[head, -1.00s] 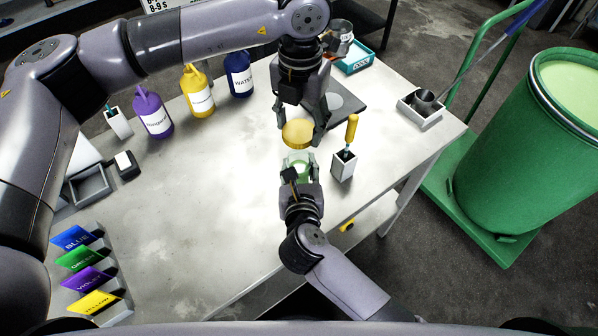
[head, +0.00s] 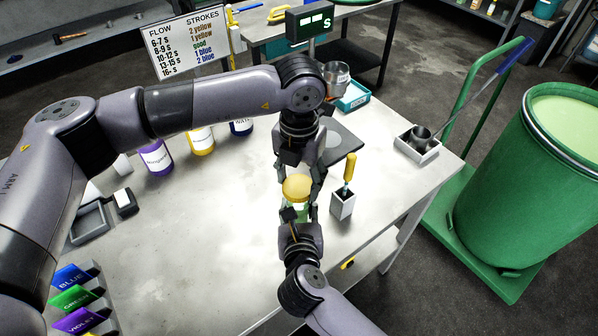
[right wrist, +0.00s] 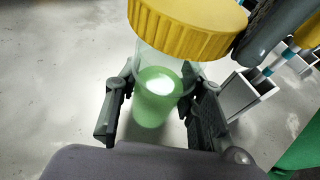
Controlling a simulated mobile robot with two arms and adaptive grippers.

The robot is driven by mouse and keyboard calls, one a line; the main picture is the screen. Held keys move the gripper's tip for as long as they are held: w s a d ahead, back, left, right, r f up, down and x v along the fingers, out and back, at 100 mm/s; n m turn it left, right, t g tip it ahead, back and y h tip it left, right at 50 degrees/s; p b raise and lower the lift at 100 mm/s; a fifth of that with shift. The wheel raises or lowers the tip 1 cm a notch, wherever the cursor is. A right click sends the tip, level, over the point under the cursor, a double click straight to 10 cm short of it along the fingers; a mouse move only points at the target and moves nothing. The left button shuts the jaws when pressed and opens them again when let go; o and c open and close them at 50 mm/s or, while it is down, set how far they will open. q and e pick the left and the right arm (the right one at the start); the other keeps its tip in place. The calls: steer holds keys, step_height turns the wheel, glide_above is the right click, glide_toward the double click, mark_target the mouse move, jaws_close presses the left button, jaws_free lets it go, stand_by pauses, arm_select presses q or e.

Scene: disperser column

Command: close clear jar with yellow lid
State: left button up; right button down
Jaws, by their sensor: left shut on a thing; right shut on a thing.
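The clear jar (right wrist: 155,100) with green liquid is upright in the right wrist view, between the fingers of my right gripper (right wrist: 160,112), which is shut on it. In the head view the jar (head: 298,211) is mostly hidden by the lid and my right gripper (head: 298,216). The yellow lid (head: 296,186) is held by my left gripper (head: 298,182), shut on it. In the right wrist view the lid (right wrist: 185,28) is right over the jar's mouth and hides its rim. I cannot tell whether it is seated or threaded.
A grey holder (head: 342,205) with a yellow-handled tool (head: 349,167) stands close right of the jar. Bottles (head: 156,158) stand behind my left arm. The table's left middle (head: 200,225) is clear.

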mark_target(300, 184)
arm_select(q)
steer(key=shift+f, duration=0.2)
stand_by(0.4)
steer(key=shift+f, duration=0.75)
steer(key=shift+f, duration=0.6)
steer(key=m, duration=0.6)
steer(key=shift+d+m, duration=0.15)
steer(key=shift+m, duration=0.15)
steer(key=o, duration=0.8)
